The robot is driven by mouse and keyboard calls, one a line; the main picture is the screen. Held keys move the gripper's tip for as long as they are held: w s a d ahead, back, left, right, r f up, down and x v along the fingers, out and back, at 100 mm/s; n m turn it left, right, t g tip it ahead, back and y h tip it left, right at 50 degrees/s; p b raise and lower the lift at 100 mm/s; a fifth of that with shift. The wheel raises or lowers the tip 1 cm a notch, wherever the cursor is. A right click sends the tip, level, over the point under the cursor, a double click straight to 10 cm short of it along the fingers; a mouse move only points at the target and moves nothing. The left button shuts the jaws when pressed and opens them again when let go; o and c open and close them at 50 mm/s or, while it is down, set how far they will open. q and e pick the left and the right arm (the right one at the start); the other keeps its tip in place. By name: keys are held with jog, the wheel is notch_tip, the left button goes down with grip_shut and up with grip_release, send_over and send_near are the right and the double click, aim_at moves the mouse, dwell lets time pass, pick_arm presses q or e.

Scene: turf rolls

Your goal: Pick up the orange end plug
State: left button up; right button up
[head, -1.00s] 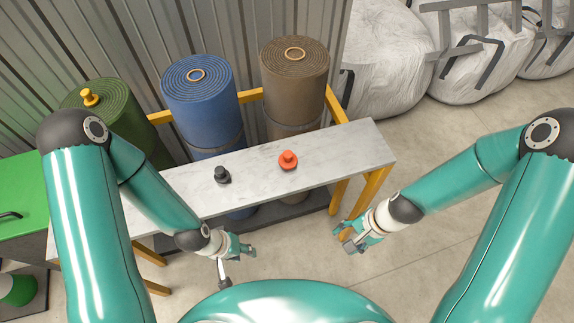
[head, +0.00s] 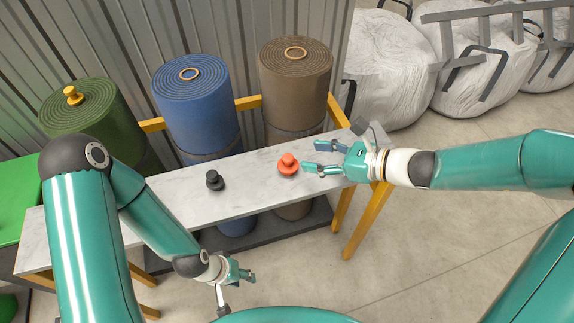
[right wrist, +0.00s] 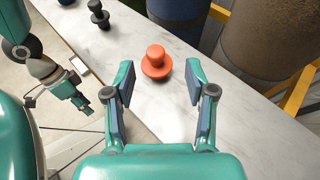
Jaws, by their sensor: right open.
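The orange end plug (head: 288,164) stands upright on the pale marble-topped bench, and it also shows in the right wrist view (right wrist: 156,64). My right gripper (head: 312,157) is open just to the right of the plug, its fingers pointing left towards it. In the right wrist view the plug lies ahead of the gap between the open fingertips (right wrist: 158,80), and nothing is held. My left gripper (head: 240,283) hangs in front of the bench, away from the plug. Its fingers are too small to tell open from shut.
A black plug (head: 215,180) stands on the bench (head: 255,195) left of the orange one. Green (head: 85,115), blue (head: 197,105) and brown (head: 295,85) rolls stand behind the bench. White bulk bags (head: 390,70) sit at the back right.

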aim_at(288, 157)
jog(key=x, duration=0.3)
jog(key=shift+w+a+f, duration=0.2)
jog(key=shift+a+f, duration=0.3)
jog(key=shift+a, duration=0.2)
jog(key=shift+w+a+f, duration=0.25)
jog(key=shift+a+f, duration=0.25)
jog(key=shift+a, duration=0.2)
jog(key=shift+w+a+f, duration=0.2)
jog(key=shift+a+f, duration=0.3)
jog(key=shift+a, duration=0.2)
grip_shut()
